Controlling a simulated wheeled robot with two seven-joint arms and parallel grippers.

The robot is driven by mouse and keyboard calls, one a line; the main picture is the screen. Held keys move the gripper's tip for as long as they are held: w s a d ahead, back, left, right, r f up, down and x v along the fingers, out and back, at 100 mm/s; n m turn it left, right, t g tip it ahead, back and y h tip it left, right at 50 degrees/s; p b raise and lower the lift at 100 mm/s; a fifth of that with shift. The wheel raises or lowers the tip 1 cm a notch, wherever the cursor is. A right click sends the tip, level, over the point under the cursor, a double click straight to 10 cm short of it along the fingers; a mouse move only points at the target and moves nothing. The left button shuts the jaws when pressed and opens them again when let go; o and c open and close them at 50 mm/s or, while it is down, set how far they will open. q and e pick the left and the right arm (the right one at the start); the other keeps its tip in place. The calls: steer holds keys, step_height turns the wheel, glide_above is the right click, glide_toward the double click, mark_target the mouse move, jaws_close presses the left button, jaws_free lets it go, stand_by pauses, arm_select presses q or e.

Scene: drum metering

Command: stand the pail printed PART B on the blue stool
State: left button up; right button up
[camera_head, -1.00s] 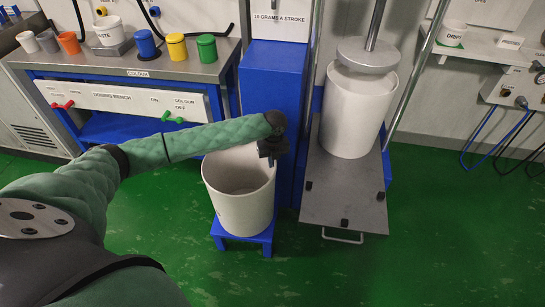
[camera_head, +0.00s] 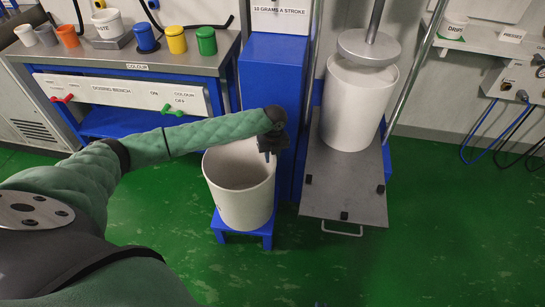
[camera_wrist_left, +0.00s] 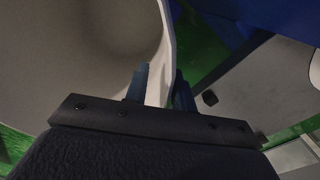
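A large white open pail (camera_head: 240,200) stands upright, its base appearing to rest on the blue stool (camera_head: 222,228) in the head view. No print shows on its visible side, so I cannot read whether it is PART B. My left gripper (camera_head: 267,155) is at the pail's right rim, pointing down. In the left wrist view the pail's wall (camera_wrist_left: 160,80) runs between the two close-set fingers, one inside and one outside, and the gripper looks shut on it. My right gripper is not in view.
A blue column (camera_head: 268,75) stands right behind the pail. To its right, another white drum (camera_head: 350,115) sits on a grey plate (camera_head: 345,190) under a round metal disc (camera_head: 368,46). A bench (camera_head: 130,62) with coloured pots is at the back left. Green floor is clear at the front right.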

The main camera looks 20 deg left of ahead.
arm_select(q)
step_height(320, 180, up, 12)
stand_by(0.5)
steer(key=shift+w+d+f, duration=0.1)
